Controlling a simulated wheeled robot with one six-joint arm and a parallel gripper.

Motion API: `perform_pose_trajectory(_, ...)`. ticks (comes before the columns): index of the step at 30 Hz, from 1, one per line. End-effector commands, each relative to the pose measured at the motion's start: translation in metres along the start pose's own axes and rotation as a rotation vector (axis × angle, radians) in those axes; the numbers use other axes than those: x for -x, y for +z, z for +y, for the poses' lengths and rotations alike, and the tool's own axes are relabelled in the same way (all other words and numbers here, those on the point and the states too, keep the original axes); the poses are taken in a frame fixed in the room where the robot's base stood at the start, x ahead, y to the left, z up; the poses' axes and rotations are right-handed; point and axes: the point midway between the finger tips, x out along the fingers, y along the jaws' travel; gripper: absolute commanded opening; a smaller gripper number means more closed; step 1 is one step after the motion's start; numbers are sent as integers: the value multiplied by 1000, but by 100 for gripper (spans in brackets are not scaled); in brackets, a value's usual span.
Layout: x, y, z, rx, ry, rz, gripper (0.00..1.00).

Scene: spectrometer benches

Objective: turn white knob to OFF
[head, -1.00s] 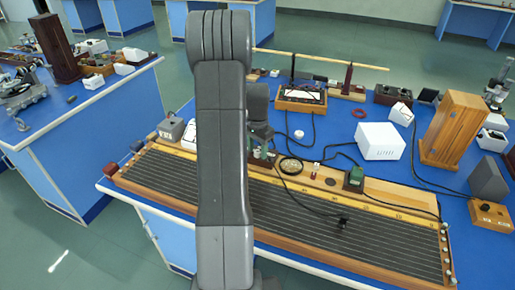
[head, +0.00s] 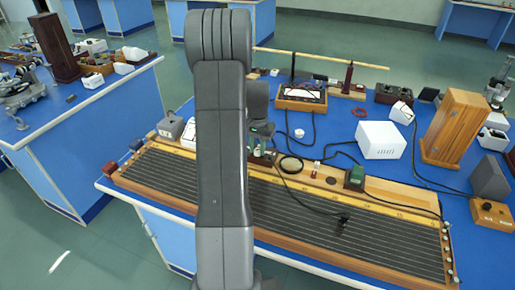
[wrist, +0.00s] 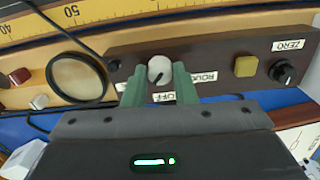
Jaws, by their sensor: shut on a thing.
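The white knob (wrist: 160,70) sits on a dark brown panel (wrist: 225,50). A dark pointer mark on its face points down toward the OFF label (wrist: 168,98), but its exact angle is hard to tell. My gripper (wrist: 160,84) has its two green fingers on either side of the knob and is shut on it. The ROUGH label (wrist: 197,78) lies to the right, partly behind a finger. Another label at the left is mostly hidden by the other finger. In the head view my gripper (head: 257,148) is partly behind my arm, and the knob is hidden.
A black ring-rimmed lens or dial (wrist: 77,79) stands left of the panel. A black knob (wrist: 285,72) and a yellowish square button (wrist: 245,66) are on its right side. The long slotted wooden board (head: 300,212), a white box (head: 380,140) and loose cables crowd the bench.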

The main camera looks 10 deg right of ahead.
Motion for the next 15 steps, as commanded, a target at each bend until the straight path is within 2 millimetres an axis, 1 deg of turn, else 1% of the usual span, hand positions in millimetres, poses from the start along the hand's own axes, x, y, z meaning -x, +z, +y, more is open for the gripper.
perform_pose_trajectory(6,0,-1,0,207,-1,3,2)
perform_pose_trajectory(15,0,-1,0,469,0,3,2)
